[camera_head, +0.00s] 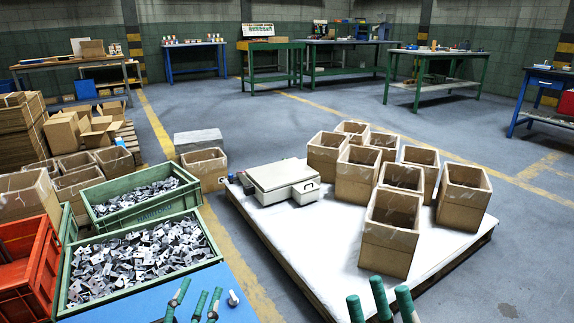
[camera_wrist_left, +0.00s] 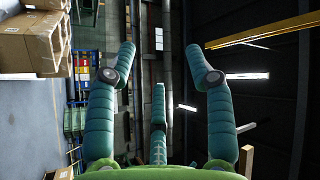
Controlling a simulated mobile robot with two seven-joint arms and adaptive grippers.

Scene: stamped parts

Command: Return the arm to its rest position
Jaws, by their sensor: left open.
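My left gripper (camera_head: 199,298) shows its green fingertips at the bottom of the head view, over the blue surface. In the left wrist view my left gripper (camera_wrist_left: 165,75) has its fingers spread wide with nothing between them. My right gripper (camera_head: 380,296) shows only its green fingertips at the bottom edge of the head view, in front of the white-topped pallet. Its fingertips stand apart and nothing shows between them. The rest of both arms is out of the head view.
Green crates of metal parts (camera_head: 215,246) (camera_head: 194,200) and a red crate (camera_head: 45,262) stand left. A small white piece (camera_head: 233,298) is on the blue surface (camera_head: 217,278). The pallet (camera_head: 290,230) holds open cardboard boxes (camera_head: 389,255) and a white scale (camera_head: 283,178).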

